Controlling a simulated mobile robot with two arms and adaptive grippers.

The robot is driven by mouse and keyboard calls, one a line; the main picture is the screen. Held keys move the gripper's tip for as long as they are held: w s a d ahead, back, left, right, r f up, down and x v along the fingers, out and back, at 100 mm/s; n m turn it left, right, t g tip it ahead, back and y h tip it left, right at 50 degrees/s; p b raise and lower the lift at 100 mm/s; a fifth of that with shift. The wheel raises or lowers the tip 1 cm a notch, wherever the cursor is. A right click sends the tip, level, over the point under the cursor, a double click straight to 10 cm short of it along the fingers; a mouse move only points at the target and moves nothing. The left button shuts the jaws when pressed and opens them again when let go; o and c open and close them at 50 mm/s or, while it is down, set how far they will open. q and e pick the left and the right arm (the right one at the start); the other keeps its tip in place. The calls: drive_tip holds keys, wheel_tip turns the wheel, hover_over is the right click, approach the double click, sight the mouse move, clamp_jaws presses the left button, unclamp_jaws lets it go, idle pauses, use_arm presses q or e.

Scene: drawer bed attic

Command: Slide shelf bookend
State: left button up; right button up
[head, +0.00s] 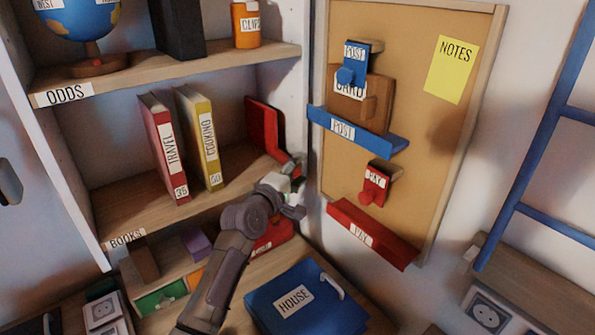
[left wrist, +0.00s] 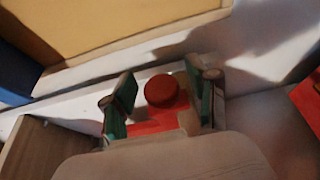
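The red bookend (head: 262,126) stands upright at the right end of the BOOKS shelf (head: 125,205), close to the right side wall. My left gripper (head: 291,186) is at the shelf's right front corner, at the bookend's near end, and partly hides it. In the left wrist view, a round red knob (left wrist: 162,90) shows between the two green-padded fingers (left wrist: 163,100), with a red flat part (left wrist: 152,127) below it. The fingers are apart, with gaps on both sides of the knob. My right gripper is not in view.
A red TRAVEL book (head: 166,150) and a yellow COOKING book (head: 200,138) stand left of the bookend, with free shelf between. The ODDS shelf (head: 180,72) is above. A corkboard (head: 440,125) with blue and red ledges is at right.

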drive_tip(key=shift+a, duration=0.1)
use_arm(q)
drive_tip(key=shift+a, duration=0.1)
drive_tip(key=v, duration=1.2)
